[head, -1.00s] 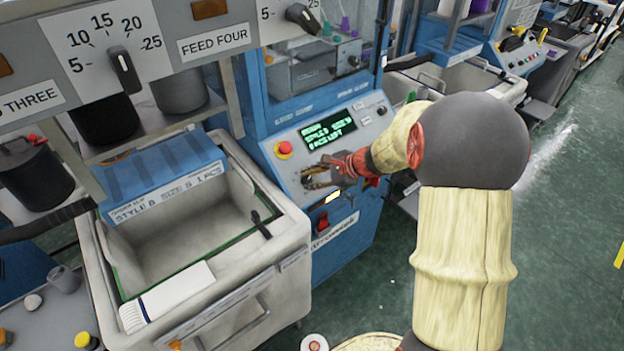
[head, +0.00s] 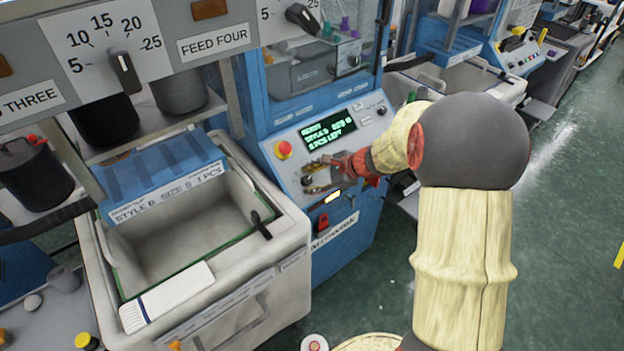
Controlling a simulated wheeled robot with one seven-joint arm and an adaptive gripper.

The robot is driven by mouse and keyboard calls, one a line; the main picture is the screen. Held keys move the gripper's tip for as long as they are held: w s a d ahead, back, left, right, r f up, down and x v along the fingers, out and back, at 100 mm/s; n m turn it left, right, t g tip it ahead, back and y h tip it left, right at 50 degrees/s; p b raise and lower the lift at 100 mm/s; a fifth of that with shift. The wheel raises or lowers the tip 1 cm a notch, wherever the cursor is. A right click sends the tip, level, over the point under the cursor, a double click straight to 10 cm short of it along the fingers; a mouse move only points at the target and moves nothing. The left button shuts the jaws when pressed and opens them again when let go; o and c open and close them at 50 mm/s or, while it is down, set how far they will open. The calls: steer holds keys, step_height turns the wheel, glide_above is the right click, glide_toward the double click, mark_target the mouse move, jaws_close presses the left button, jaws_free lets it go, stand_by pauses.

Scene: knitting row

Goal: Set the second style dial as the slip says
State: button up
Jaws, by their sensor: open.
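The slip (head: 168,192) is a printed strip on the blue front above the grey bin; it seems to read "STYLE B SIZE 8 1 PCS", though the letters are blurred. The blue machine's sloped control panel (head: 284,170) carries a green-lit display (head: 328,133) whose lines seem to show a style, a size and pieces left. My gripper (head: 309,182) is open at the lower part of this panel, left of my red wrist. It is in front of a small control there, mostly hidden by the fingers. I cannot tell whether they touch it or where it points.
A red button (head: 284,150) sits left of the display. The grey bin (head: 290,225) stands left. FEED FOUR dial (head: 124,72) is upper left. Green floor (head: 560,230) is open at right.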

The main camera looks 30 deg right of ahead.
steer(key=v, duration=1.2)
steer(key=shift+d, duration=0.1)
steer(key=s+a+f+n+g+h, duration=0.1)
steer(key=s+a+n+g, duration=0.25)
steer(key=s+n, duration=0.3)
steer(key=s+a+n+g+h, duration=0.1)
steer(key=s+a+n+g, duration=0.1)
steer(key=s+a+n, duration=0.45)
steer(key=s+a+r+n+t+h, duration=0.2)
steer(key=s+a+r+n+t, duration=0.1)
steer(key=s+a+r+n, duration=0.4)
step_height(320, 180, up, 3)
steer(key=s+n, duration=0.1)
steer(key=s, duration=0.1)
steer(key=shift+s+a+n+h, duration=0.2)
steer(key=shift+s+n+h, duration=0.1)
steer(key=shift+n, duration=0.1)
steer(key=shift+c, duration=0.8)
